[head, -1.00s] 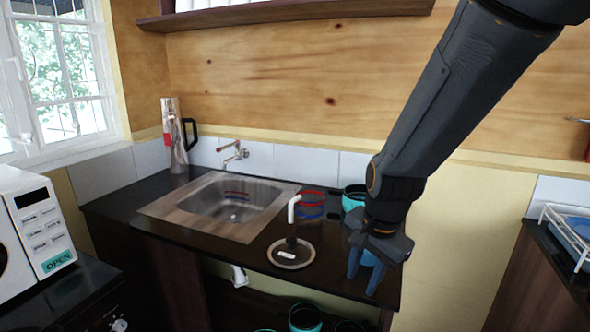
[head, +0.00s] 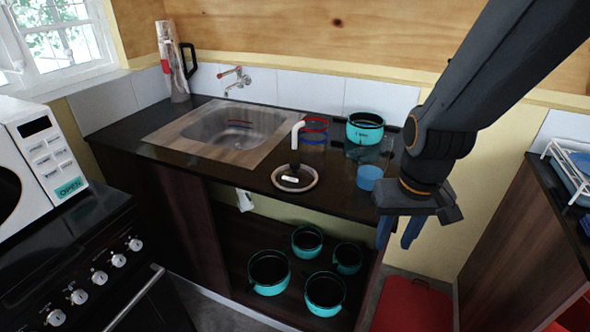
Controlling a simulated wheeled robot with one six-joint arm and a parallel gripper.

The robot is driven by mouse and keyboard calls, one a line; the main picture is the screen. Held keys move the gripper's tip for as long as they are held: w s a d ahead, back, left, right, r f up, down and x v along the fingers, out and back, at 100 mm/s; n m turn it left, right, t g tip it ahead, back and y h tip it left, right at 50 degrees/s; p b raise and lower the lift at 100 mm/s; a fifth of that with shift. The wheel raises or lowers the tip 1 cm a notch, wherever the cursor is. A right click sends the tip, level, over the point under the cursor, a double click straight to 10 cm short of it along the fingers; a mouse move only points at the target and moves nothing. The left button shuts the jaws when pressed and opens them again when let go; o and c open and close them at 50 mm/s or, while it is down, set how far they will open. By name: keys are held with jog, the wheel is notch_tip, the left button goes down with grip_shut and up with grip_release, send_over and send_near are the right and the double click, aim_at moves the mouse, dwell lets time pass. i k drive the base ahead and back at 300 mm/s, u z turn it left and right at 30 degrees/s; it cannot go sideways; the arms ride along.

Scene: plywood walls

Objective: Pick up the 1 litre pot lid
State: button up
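A round lid (head: 309,184) with a pale rim, a dark knob and a small white label lies flat on the black counter (head: 235,166), right of the sink. The label is too small to read. My gripper (head: 399,234) hangs fingers-down at the counter's right end, to the right of the lid and apart from it. Its two blue fingers are spread with nothing visible between them. A turquoise pot (head: 365,131) with small lettering stands behind, near the wall.
A blue cup (head: 369,178) stands between lid and gripper. Blue and red rings (head: 315,127) sit behind. Several turquoise pots (head: 268,271) stand on the shelf below. A red box (head: 412,306) is on the floor.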

aim_at(294, 176)
jog(key=k, duration=0.5)
jog(key=z, duration=1.5)
jog(key=i, duration=0.75)
jog(key=u, duration=1.75)
jog(key=i, duration=0.5)
